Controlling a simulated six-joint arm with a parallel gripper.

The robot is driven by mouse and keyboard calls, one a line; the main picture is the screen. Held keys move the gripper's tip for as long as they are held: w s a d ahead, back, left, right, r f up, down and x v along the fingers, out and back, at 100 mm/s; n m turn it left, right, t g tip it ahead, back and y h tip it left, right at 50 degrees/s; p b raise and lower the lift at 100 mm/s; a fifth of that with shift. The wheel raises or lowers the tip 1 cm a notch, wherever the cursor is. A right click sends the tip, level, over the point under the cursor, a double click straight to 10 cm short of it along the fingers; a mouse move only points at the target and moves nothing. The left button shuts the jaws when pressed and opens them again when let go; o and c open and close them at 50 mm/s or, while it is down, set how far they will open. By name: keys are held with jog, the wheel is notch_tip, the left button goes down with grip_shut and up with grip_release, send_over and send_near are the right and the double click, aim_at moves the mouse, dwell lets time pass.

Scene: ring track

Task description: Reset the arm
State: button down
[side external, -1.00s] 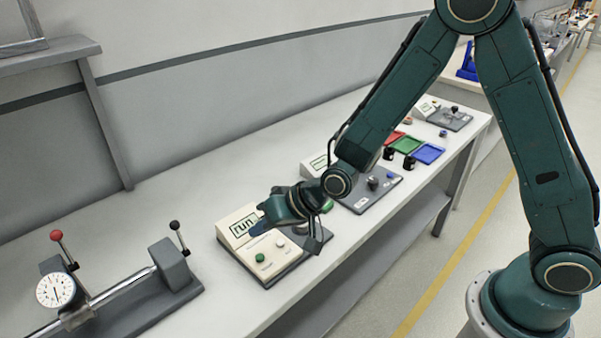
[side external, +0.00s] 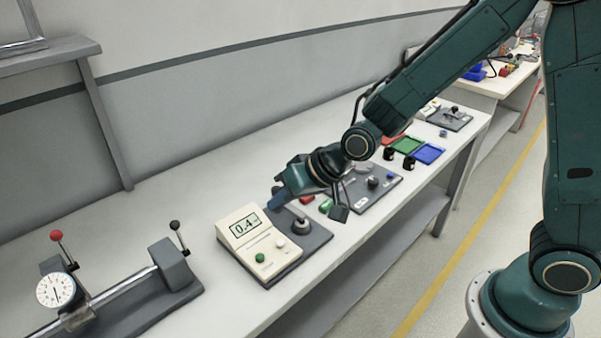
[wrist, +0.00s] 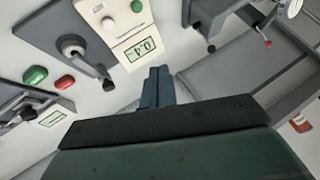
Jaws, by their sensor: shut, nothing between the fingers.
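My gripper (side external: 274,202) is shut and empty. It hangs in the air above the back of the bench, just behind and right of the cream meter (side external: 262,248), apart from it. The meter's display reads 0.4. A green and a white button are on its front, and a grey plate with a round dark fixture (side external: 302,226) is beside it. In the wrist view the two blue fingers (wrist: 158,86) are together, with the meter (wrist: 117,28) beyond them.
A dial gauge rig (side external: 56,290) with a red-knobbed lever stands at the front left. A grey control plate (side external: 375,187) and green (side external: 407,146) and blue (side external: 429,153) trays lie further right. The bench behind the meter is clear.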

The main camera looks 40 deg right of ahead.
jog(key=s+d+r+n+h, duration=0.1)
jog(key=s+d+r+h, duration=0.1)
jog(key=s+d+r, duration=0.75)
jog(key=s+d+r+h, duration=0.1)
jog(key=s+d+r, duration=0.1)
jog(key=s, duration=0.5)
jog(key=s+d+r+g+h, duration=0.1)
jog(key=s+d+r, duration=0.2)
jog(key=s, duration=0.5)
jog(key=shift+d+g, duration=0.3)
jog(key=shift+d, duration=0.3)
